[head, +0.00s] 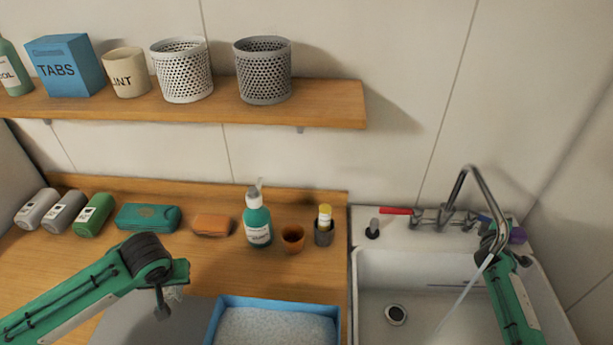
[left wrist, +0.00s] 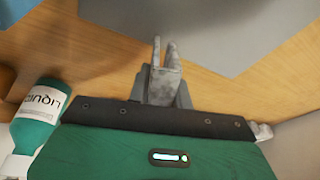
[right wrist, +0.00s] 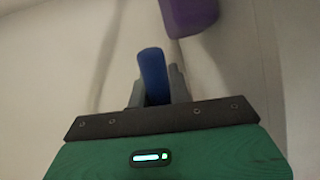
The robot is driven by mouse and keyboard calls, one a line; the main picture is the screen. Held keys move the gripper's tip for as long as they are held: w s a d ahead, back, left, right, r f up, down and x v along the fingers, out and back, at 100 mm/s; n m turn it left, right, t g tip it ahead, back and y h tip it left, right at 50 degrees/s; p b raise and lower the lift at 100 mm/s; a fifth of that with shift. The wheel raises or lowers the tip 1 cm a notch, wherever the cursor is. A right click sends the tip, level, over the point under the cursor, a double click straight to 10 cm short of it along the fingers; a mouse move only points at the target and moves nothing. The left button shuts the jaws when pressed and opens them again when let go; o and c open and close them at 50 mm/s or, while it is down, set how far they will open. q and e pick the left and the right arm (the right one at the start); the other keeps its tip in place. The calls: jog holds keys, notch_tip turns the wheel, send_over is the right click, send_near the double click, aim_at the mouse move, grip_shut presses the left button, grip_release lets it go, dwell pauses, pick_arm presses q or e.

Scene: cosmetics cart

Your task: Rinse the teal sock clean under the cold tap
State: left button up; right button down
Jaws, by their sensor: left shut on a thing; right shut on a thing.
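In the head view my right gripper (head: 488,225) is at the blue cold tap lever (head: 485,218). The right wrist view shows that gripper (right wrist: 158,88) shut on the blue lever (right wrist: 153,70). A thin stream of water (head: 463,297) runs from the curved spout (head: 478,185) into the white sink (head: 375,268). My left gripper (head: 168,298) is over the counter's front left, away from the sink. In the left wrist view it (left wrist: 167,85) is shut on a pale grey, mottled, pronged thing (left wrist: 165,72), which I cannot identify. I cannot make out a teal sock.
A blue tray of pale granules (head: 275,303) stands left of the sink, beside a grey surface (head: 135,325). A teal bottle (head: 257,220), orange cup (head: 292,239) and green case (head: 148,217) line the back. A shelf (head: 325,106) hangs above. A red lever (head: 397,211) is left of the spout.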

pick_arm(q)
jog(key=shift+f, duration=0.3)
pick_arm(e)
jog(key=shift+s+a+f+m+h, duration=0.1)
jog(key=shift+s+a+m+h, duration=0.1)
jog(key=shift+m+h, duration=0.1)
jog(key=c, duration=1.3)
grip_release()
pick_arm(q)
jog(key=shift+r, duration=0.1)
jog(key=shift+r, duration=0.2)
pick_arm(e)
jog(key=shift+s+a+r, duration=0.15)
jog(key=shift+s+r, duration=0.05)
jog(key=shift+s, duration=0.05)
pick_arm(q)
notch_tip(320, 180, up, 4)
jog(key=p, duration=0.4)
jog(key=shift+r+p, duration=0.2)
jog(key=shift+p, duration=0.15)
jog(key=shift+r, duration=0.1)
pick_arm(e)
jog(key=v, duration=1.1)
jog(key=shift+a, duration=0.25)
